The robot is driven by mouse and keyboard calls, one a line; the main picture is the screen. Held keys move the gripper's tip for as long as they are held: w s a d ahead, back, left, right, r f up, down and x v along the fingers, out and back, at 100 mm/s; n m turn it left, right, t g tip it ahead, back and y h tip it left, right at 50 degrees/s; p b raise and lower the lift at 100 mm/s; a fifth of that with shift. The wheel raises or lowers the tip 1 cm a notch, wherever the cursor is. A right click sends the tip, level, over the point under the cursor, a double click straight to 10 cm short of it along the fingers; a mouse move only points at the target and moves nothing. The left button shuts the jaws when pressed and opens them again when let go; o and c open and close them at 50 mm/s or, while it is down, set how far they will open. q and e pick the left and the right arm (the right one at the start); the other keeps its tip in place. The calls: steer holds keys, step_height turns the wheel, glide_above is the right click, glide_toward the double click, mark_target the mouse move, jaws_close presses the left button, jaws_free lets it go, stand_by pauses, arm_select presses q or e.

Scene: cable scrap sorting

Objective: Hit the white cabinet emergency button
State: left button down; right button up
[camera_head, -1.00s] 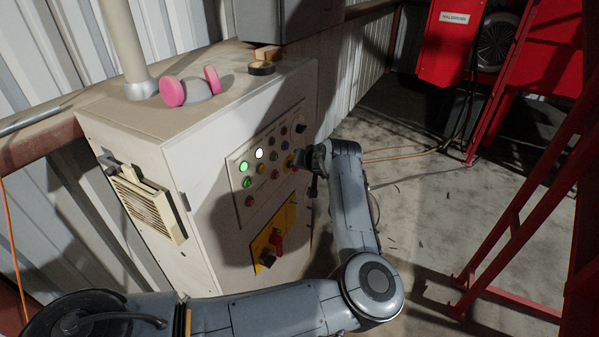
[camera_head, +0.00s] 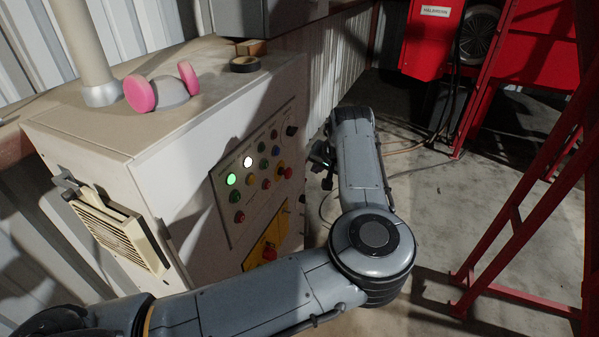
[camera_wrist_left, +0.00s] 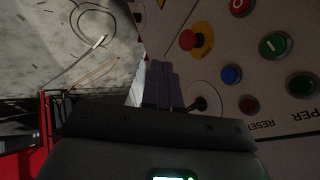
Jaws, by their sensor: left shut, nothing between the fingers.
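The white cabinet (camera_head: 180,190) stands left of centre, with a panel of coloured buttons on its front. The emergency button (camera_head: 287,172), a red mushroom head on a yellow base, sits near the panel's right side. In the left wrist view it (camera_wrist_left: 188,40) shows large at the upper middle, clear of the fingers. My left gripper (camera_head: 325,163) is shut and empty, just right of the panel and apart from the button. Its closed fingers (camera_wrist_left: 162,85) show in the left wrist view, below and left of the button. My right gripper is out of view.
A black selector knob (camera_wrist_left: 200,104) sits close beside the fingers in the left wrist view. A yellow plate (camera_head: 262,247) with a red switch is lower on the cabinet. Pink earmuffs (camera_head: 160,90) lie on top. A red frame (camera_head: 520,215) stands at right; the floor between is mostly clear.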

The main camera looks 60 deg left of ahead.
mark_target(290, 173)
arm_select(q)
steer(key=s+a+f, duration=0.1)
steer(key=a+f, duration=0.7)
steer(key=a, duration=0.1)
steer(key=shift+s+a, duration=0.2)
steer(key=shift+s, duration=0.15)
steer(key=p, duration=0.1)
steer(key=a+p, duration=0.1)
steer(key=shift+s+r+p, duration=0.2)
steer(key=shift+s+p, duration=0.05)
steer(key=shift+p, duration=0.1)
steer(key=shift+s+a+f+p, duration=0.1)
steer(key=shift+s+a+p, duration=0.15)
steer(key=shift+p, duration=0.25)
steer(key=shift+f, duration=0.15)
